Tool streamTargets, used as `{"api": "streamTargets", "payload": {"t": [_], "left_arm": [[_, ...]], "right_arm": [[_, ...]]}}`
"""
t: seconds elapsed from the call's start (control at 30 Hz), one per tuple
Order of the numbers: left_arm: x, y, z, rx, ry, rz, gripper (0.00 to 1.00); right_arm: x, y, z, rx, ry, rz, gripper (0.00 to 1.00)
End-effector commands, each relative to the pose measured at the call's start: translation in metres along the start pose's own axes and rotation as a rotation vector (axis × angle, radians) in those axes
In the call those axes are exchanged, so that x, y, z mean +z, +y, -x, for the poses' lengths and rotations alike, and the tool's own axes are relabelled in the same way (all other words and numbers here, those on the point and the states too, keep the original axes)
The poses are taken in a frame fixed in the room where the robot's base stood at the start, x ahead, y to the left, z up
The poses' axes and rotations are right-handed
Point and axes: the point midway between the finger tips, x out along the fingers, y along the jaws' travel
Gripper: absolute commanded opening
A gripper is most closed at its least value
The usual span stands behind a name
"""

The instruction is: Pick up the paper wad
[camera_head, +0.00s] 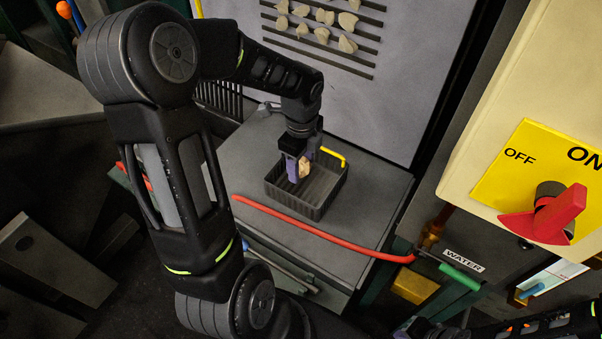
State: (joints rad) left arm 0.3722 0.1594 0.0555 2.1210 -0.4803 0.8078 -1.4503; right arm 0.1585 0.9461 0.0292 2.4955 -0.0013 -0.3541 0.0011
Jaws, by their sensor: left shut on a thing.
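A small crumpled cream-tan paper wad (305,167) is between the fingers of my left gripper (299,168), which points down and is shut on it. The gripper and wad are over a dark grey open tray (322,202), within its outline in this view. I cannot tell whether the wad touches the tray's floor. Part of the wad is hidden by the purple-grey fingers. My right arm shows only in part at the bottom right edge, and its gripper is not in view.
The tray stands on a grey cabinet top (262,150). Several similar pale wads (347,44) lie on a slotted grey panel (385,85) behind. A red bar (315,230) crosses the cabinet's front. A yellow switch plate with a red knob (545,215) is at right.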

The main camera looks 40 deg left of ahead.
Motion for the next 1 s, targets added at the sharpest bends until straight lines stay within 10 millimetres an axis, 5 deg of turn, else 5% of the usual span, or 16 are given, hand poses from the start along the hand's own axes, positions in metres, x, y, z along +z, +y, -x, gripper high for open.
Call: {"api": "streamTargets", "payload": {"t": [0.77, 1.0], "left_arm": [[-0.001, -0.001, 0.005, 0.0, 0.0, 0.011, 0.11], [-0.019, -0.021, 0.012, -0.001, 0.001, 0.205, 0.11]], "right_arm": [[0.0, 0.0, 0.0, 0.0, 0.0, 0.0, 0.0], [0.0, 0.0, 0.0, 0.0, 0.0, 0.0, 0.0]]}}
